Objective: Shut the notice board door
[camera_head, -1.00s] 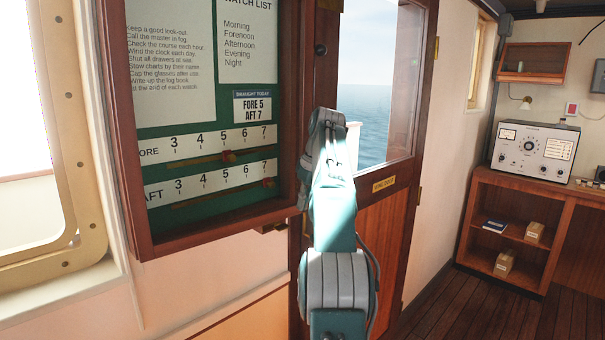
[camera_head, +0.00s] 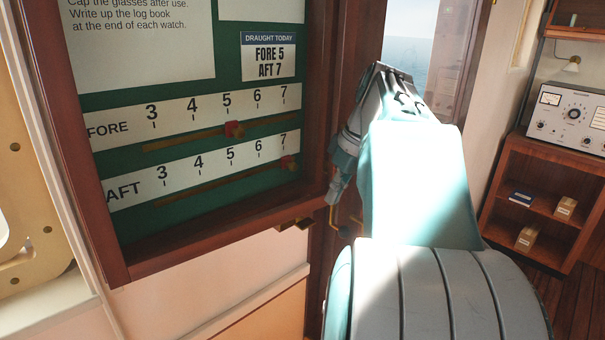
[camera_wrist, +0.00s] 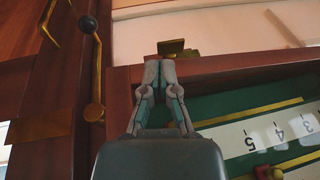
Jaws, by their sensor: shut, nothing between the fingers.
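The notice board (camera_head: 205,245) has a dark wooden frame and a green back with white notices and draught scales, and its face shows uncovered. I cannot clearly make out a separate door leaf. My gripper (camera_head: 335,194) is at the right side of the frame, near its lower right corner. In the wrist view, my gripper (camera_wrist: 159,66) is shut and empty, its fingertips together over the frame's lower edge (camera_wrist: 225,70). I cannot tell whether they touch it. A small brass fitting (camera_head: 295,224) sits under the frame; it also shows just beyond the fingertips (camera_wrist: 178,50).
A brass handle with a dark knob (camera_head: 344,231) is to the right of the board, close to my gripper. A wooden cabinet (camera_head: 545,190) with a radio set (camera_head: 570,116) stands at the right. A window frame (camera_head: 22,215) is at the left.

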